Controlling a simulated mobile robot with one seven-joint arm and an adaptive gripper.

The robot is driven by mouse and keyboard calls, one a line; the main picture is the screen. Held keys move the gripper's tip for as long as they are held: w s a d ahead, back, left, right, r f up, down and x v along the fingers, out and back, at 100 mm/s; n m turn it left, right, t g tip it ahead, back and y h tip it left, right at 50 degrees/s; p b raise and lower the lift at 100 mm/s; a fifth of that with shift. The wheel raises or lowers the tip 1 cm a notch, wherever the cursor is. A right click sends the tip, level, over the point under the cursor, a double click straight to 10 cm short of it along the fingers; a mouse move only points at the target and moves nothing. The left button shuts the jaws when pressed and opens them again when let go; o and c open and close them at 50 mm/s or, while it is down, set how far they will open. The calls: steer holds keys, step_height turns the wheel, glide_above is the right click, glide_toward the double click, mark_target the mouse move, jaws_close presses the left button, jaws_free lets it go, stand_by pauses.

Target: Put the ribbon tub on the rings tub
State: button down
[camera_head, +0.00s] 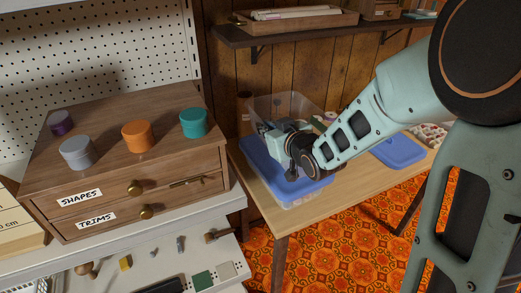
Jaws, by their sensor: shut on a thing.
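A clear tub (268,103) with see-through walls stands at the back of the light wood table, in the middle of the view. A tub with a blue lid (262,172) is in front of and below it; its clear lower wall (300,201) shows under the lid. My gripper (283,146) is low over the blue lid, at the near side of the clear tub, and appears shut on that tub's near wall. My gripper and wrist hide the contact and part of both tubs. I cannot read which tub is ribbon or rings, nor tell whether the clear tub touches the lid.
Another blue lid (398,150) lies farther right on the table (258,197), near a tray of small items (430,134). A wooden drawer cabinet (105,128) with several round pots stands at the left. A wall shelf (310,33) hangs above the table.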

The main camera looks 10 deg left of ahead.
steer(key=shift+w+a+f+b, duration=0.45)
steer(key=shift+f+b, duration=0.3)
steer(key=shift+f, duration=0.5)
steer(key=shift+w+a+f+b, duration=0.45)
steer(key=shift+f+b, duration=0.25)
steer(key=shift+f, duration=0.6)
steer(key=shift+w+a+f+b, duration=0.35)
steer(key=shift+w+f+b, duration=0.3)
steer(key=shift+f, duration=0.6)
steer(key=shift+s, duration=0.1)
steer(key=shift+f+b, duration=0.15)
steer(key=shift+b, duration=0.15)
steer(key=c, duration=2)
jaws_free()
steer(key=shift+c, duration=0.2)
steer(key=shift+r, duration=0.2)
steer(key=p+v, duration=0.1)
steer(key=v, duration=1.1)
steer(key=shift+p, duration=0.3)
